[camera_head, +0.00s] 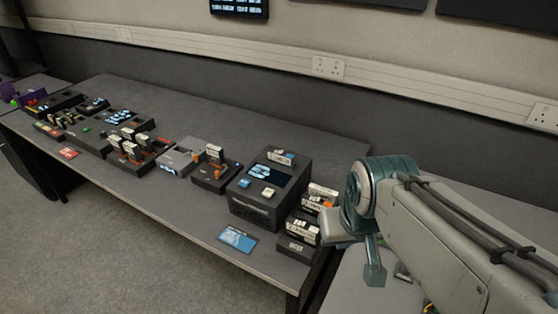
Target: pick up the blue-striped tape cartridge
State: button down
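No cartridge can be singled out with certainty as the blue-striped one, as the labels are too small. A small grey-white cartridge with a bluish patch (280,156) sits on the back of a dark box-shaped unit (262,212), near the right end of the long table. Several pale cartridges (302,230) stand in dark holders just right of that unit, partly behind my arm. My gripper (372,268) seems to be the teal part hanging below my arm's end, right of these holders. Its fingers are not clear, and I see nothing held in it.
The long grey table (200,222) carries several cartridge racks and devices, with free room along its front edge. A blue card (238,239) lies in front of the dark unit. Another grey surface (345,285) lies at the lower right. A wall with sockets (328,67) runs behind.

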aim_at(287, 159)
jog(key=u, duration=0.05)
jog(key=k, duration=0.5)
jog(key=u, duration=1.9)
jog(key=i, duration=1.45)
jog(key=z, duration=2.8)
jog(key=i, duration=0.5)
jog(key=u, duration=0.1)
